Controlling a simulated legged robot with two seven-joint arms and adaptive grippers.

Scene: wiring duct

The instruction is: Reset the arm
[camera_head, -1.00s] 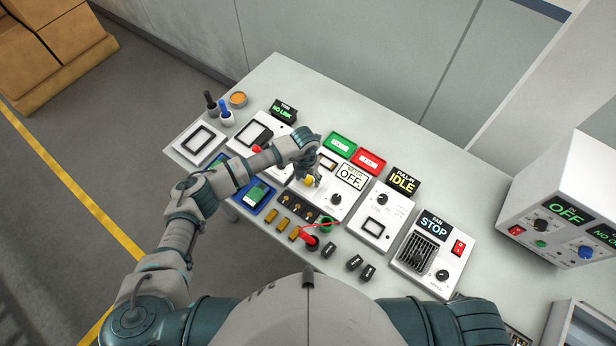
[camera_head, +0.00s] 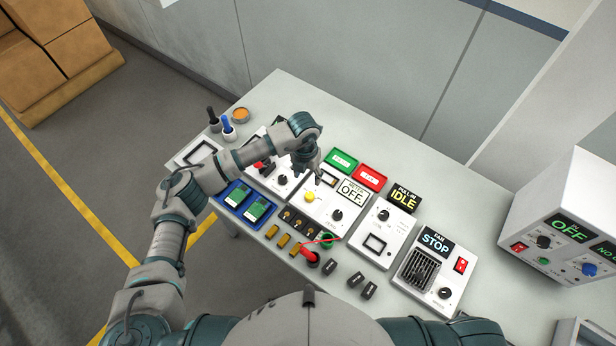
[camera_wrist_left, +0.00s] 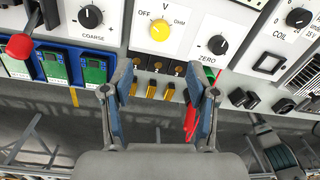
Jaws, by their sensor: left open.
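My left arm reaches in from the left, and its gripper (camera_head: 311,168) hovers over the back part of the meter panel (camera_head: 328,208). In the wrist view the left gripper (camera_wrist_left: 160,85) has its two fingers spread wide with nothing between them. The panel's yellow knob (camera_head: 310,196) is uncovered just in front of the gripper in the head view; it also shows beyond the fingertips in the wrist view (camera_wrist_left: 159,27). The display beside it reads OFF. My right gripper does not show; only my right shoulder is at the bottom.
Black and brass parts (camera_head: 283,241), a red plug (camera_head: 310,257) and blue-framed green cards (camera_head: 258,211) lie along the near side. A fan panel (camera_head: 428,268) and supply box (camera_head: 565,215) stand right.

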